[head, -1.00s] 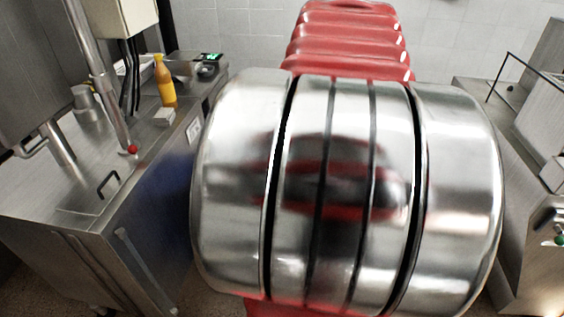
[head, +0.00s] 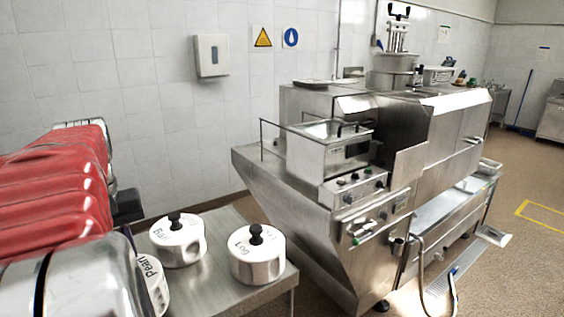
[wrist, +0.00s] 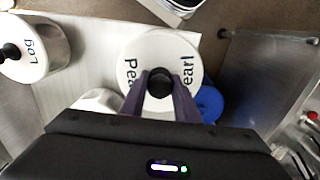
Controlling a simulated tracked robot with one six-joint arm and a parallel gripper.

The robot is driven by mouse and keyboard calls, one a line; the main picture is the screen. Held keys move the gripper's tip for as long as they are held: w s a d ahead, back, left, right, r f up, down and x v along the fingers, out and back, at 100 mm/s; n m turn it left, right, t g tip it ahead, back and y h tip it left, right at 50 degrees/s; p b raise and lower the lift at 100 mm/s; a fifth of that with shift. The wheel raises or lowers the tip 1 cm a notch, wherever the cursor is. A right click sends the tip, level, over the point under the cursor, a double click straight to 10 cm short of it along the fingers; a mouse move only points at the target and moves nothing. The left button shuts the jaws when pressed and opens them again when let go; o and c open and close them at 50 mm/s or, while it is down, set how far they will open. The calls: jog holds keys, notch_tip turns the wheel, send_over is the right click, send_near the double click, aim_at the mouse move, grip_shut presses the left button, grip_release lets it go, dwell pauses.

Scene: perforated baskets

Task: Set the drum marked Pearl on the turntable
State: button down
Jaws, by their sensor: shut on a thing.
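The white drum marked Pearl (wrist: 160,58) is under my gripper (wrist: 160,84) in the wrist view. The two dark fingers are shut on its black knob. In the head view the Pearl drum (head: 153,284) shows at lower left, partly hidden by my arm; my gripper is hidden there. Whether the drum is clear of the surface below cannot be told. A blue rounded thing (wrist: 211,102) shows beside and behind the drum in the wrist view, mostly covered; I cannot tell whether it is the turntable.
A drum marked Log (head: 257,257) and another, its label starting Ba (head: 178,242), stand on a steel table (head: 222,282). Log is at the wrist view's left (wrist: 32,47). A steel machine (head: 340,190) stands to the right of the table, with open floor further right.

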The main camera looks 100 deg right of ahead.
jog(key=shift+r, duration=0.1)
dwell(0.3)
jog(key=shift+w+r, duration=0.25)
jog(key=shift+w, duration=0.3)
jog(key=w+a+r+n, duration=0.4)
jog(key=w, duration=0.4)
jog(key=w+a+r+n, duration=0.4)
jog(key=w+a, duration=0.1)
jog(key=w, duration=0.3)
jog(key=w+a+r+n, duration=0.4)
jog(key=w+a+r, duration=0.1)
jog(key=w, duration=0.4)
jog(key=shift+s+r, duration=0.1)
